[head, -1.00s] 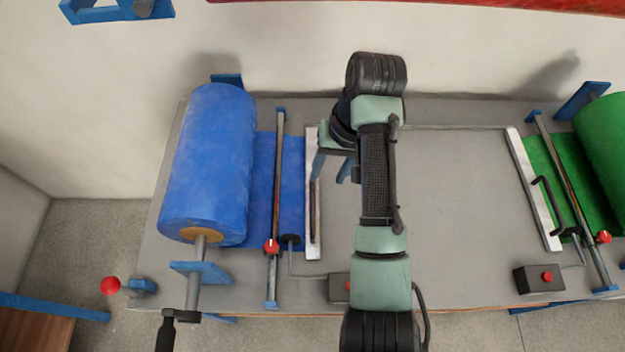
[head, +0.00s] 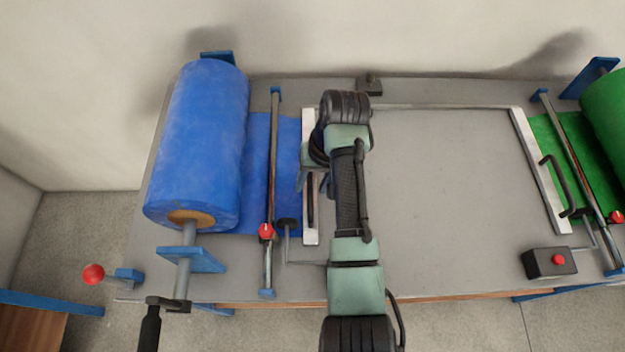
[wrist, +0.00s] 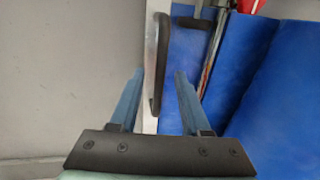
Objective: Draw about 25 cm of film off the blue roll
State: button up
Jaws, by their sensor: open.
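The blue roll (head: 200,140) lies on its shaft at the left of the bench, and also shows in the wrist view (wrist: 285,110). Its blue film (head: 256,170) runs right under a metal rod (head: 272,180) to a pale bar (head: 309,232). The bar carries a black handle (head: 311,200). My gripper (wrist: 159,73) is open. In the wrist view the handle (wrist: 160,50) appears between the lines of its two fingers; I cannot tell whether they touch it. In the head view my arm largely hides the fingers.
A red knob (head: 266,231) sits at the near end of the rod. The green roll (head: 605,115) and its own pale bar (head: 541,170) stand at the right. A black box with a red button (head: 549,262) is at the near right. The grey bench middle (head: 440,190) is clear.

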grip_shut()
dwell(1.4)
